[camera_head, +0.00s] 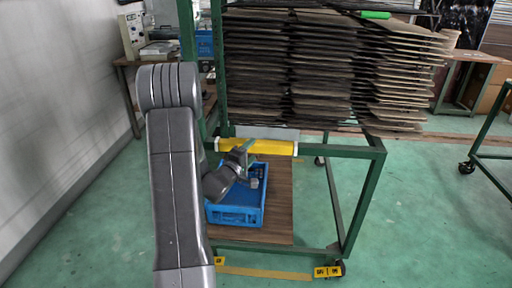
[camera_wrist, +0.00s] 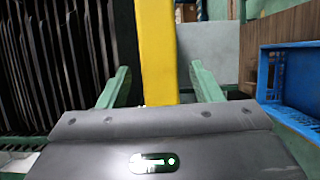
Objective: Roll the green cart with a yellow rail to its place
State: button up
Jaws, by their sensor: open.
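The green cart (camera_head: 365,152) has a green tube frame, a brown wooden lower deck (camera_head: 278,205) and panels stacked above. Its yellow rail (camera_head: 270,147) runs across the near side of the stack, with pale ends. My gripper (camera_head: 247,150) is at the rail's left half, partly hidden by my own wrist. In the wrist view the yellow rail (camera_wrist: 157,45) runs between the two spread green fingers of my gripper (camera_wrist: 160,77). The fingers are open, one on each side of the rail, with gaps visible. Whether the rail lies deep between them cannot be told.
A blue crate (camera_head: 237,216) stands on the deck below my gripper. Yellow tape (camera_head: 265,273) with labelled tags (camera_head: 328,271) marks the floor at the cart's front. A workbench (camera_head: 125,65) stands back left, another cart frame (camera_head: 490,156) at right. Green floor between is clear.

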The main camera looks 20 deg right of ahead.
aim_at(253, 149)
jog(key=shift+x, duration=2.25)
jog(key=shift+c, duration=0.2)
grip_shut()
